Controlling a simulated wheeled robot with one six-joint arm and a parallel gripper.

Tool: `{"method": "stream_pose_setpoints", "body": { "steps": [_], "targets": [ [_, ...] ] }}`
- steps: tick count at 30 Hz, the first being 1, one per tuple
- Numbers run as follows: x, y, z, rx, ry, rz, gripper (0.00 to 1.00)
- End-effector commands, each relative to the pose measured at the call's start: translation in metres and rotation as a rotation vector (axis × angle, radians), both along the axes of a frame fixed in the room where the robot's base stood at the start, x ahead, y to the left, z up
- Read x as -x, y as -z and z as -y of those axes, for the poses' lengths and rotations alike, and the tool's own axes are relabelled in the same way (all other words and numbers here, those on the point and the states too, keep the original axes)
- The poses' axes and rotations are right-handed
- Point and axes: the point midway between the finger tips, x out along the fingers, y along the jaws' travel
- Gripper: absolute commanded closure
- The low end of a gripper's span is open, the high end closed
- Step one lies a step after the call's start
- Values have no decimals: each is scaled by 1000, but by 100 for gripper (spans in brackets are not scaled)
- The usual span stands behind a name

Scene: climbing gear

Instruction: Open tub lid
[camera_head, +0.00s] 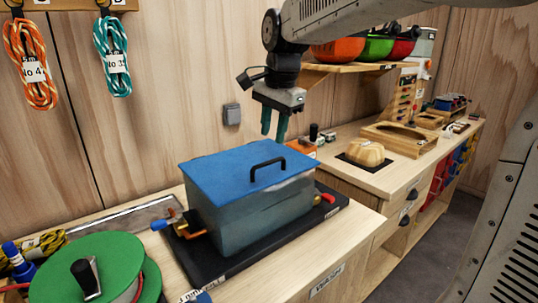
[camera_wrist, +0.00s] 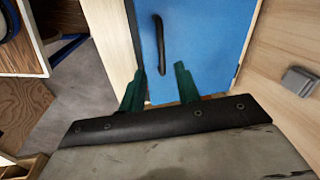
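The tub (camera_head: 262,218) is a translucent grey box with a flat blue lid (camera_head: 220,172), which lies closed on top. A black bar handle (camera_head: 267,167) stands on the lid near its right side. My gripper (camera_head: 273,136) points down just behind the lid, above it and apart from the handle. In the wrist view its two green fingers (camera_wrist: 160,88) are spread with nothing between them. The blue lid (camera_wrist: 200,40) and the black handle (camera_wrist: 159,42) show beyond the fingertips there.
The tub stands on a black base (camera_head: 330,212) with a blue-handled brass valve (camera_head: 180,228) at left. A green reel (camera_head: 95,270) is at front left. Right of the tub, a tan hold (camera_head: 364,152) lies on a dark mat. Coiled ropes (camera_head: 30,62) hang on the wall.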

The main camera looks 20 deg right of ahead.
Motion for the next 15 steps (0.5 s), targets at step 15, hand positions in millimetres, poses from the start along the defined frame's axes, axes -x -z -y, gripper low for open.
{"method": "stream_pose_setpoints", "body": {
  "steps": [15],
  "targets": [
    [-9,45,-3,-28,148,-1,68]
  ]
}}
